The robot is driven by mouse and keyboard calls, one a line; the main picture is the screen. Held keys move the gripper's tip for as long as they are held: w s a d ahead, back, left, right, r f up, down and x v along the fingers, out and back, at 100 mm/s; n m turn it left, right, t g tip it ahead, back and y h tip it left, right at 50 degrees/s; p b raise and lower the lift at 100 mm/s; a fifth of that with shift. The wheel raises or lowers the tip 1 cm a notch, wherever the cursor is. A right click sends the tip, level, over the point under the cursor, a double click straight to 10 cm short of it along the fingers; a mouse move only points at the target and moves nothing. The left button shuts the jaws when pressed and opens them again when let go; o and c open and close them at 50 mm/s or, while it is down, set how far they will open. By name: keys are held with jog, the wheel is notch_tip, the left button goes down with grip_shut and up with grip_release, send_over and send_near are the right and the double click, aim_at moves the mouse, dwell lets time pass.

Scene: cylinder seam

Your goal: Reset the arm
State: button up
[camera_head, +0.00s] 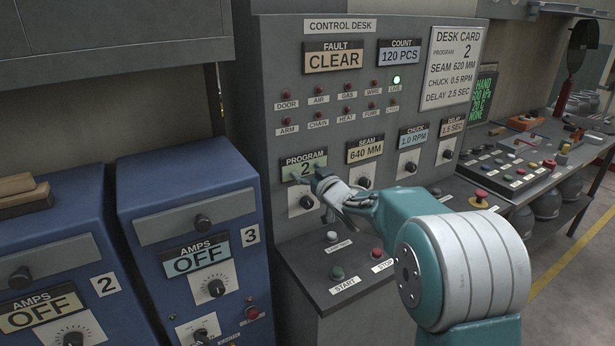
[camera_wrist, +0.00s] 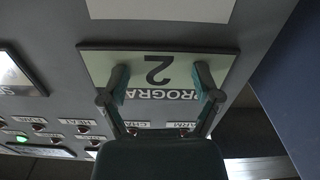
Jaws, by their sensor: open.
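My gripper (camera_head: 308,175) is open and empty in front of the PROGRAM display (camera_head: 290,163), which reads 2. In the wrist view, which is upside down, the two fingers of my gripper (camera_wrist: 161,72) stand apart across that display (camera_wrist: 180,65). Whether the fingertips touch the panel I cannot tell. My teal and white arm reaches in from the lower right over the control desk (camera_head: 265,60). The program knob (camera_head: 306,202) shows just below my gripper. The arm hides part of the desk's lower right.
Other displays read SEAM 640 MM (camera_head: 365,149), CHUCK 1.0 RPM (camera_head: 412,137) and a small delay value. A desk card (camera_head: 451,68) lists settings. START (camera_head: 337,272) and STOP (camera_head: 377,254) buttons sit below my arm. Blue cabinets (camera_head: 140,185) stand left; a button bench (camera_head: 520,165) stands right.

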jog(key=s+d+r+m+g+h, duration=0.1)
jog(key=s+d+r+m+h, duration=0.2)
jog(key=s+d+h, duration=0.35)
jog(key=s+d+r+m+g+h, duration=0.1)
jog(key=s+d+r+m+h, duration=0.15)
jog(key=s+d, duration=0.65)
jog(key=s+d+f+g, duration=0.1)
jog(key=s+f+g, duration=0.1)
jog(key=s, duration=0.8)
jog(key=s+d+f+m+g, duration=0.1)
jog(key=s+d+f+g, duration=0.1)
jog(key=s, duration=0.7)
jog(key=s+d+f+m+g+h, duration=0.1)
jog(key=s+f+g, duration=0.2)
jog(key=s, duration=0.7)
jog(key=shift+s+d+f, duration=0.35)
jog(key=shift+d+f, duration=0.05)
jog(key=shift+f, duration=0.55)
jog(key=shift+w, duration=0.1)
